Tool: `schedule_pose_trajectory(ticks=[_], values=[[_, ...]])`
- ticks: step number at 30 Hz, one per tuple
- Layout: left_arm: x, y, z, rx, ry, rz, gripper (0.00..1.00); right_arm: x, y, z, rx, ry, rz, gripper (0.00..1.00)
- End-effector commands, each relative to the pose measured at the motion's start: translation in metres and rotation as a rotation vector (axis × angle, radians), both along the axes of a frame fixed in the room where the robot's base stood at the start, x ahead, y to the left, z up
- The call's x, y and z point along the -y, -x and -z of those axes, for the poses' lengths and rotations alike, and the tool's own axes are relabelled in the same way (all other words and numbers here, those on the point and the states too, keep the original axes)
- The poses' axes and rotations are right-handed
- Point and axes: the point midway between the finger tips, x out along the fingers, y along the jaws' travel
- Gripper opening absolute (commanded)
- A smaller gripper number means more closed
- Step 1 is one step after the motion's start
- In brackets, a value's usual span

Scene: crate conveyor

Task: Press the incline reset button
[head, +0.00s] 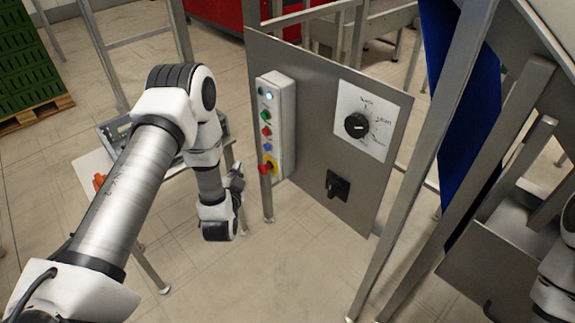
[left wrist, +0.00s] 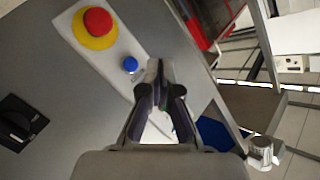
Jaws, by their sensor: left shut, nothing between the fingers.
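The white button box (head: 287,125) is mounted on the left part of a grey panel in the head view. It carries green, red and blue buttons and a red emergency stop on yellow at its bottom; I cannot read which is the incline reset. The blue button (head: 267,147) also shows in the left wrist view (left wrist: 130,64), beside the red emergency stop (left wrist: 97,21). My left gripper (head: 237,172) is shut and empty, left of the box's lower end. In the wrist view its fingertips (left wrist: 158,72) appear just right of the blue button; contact cannot be told. My right gripper is out of view.
The grey panel (head: 315,85) also holds a rotary dial (head: 356,125) and a black switch (head: 337,186). A small table with an orange item (head: 99,181) stands behind my left arm. Metal posts and a blue sheet (head: 468,110) are to the right. Open floor lies below the panel.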

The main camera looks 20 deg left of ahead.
Motion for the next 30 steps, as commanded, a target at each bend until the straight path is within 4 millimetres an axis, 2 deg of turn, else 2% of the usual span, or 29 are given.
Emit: schedule_pose_trajectory(ticks=[1, 3, 16, 30], values=[[-0.009, -0.001, 0.005, 0.013, 0.005, -0.020, 0.00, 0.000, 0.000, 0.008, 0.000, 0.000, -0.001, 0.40], [-0.013, 0.000, 0.003, 0.016, 0.009, -0.029, 0.00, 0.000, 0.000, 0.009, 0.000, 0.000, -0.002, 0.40], [-0.009, -0.006, 0.003, 0.014, 0.010, -0.026, 0.00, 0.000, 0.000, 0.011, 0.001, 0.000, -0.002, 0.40], [0.015, -0.064, 0.004, 0.016, 0.009, -0.024, 0.00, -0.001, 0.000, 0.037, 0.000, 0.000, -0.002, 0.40]])
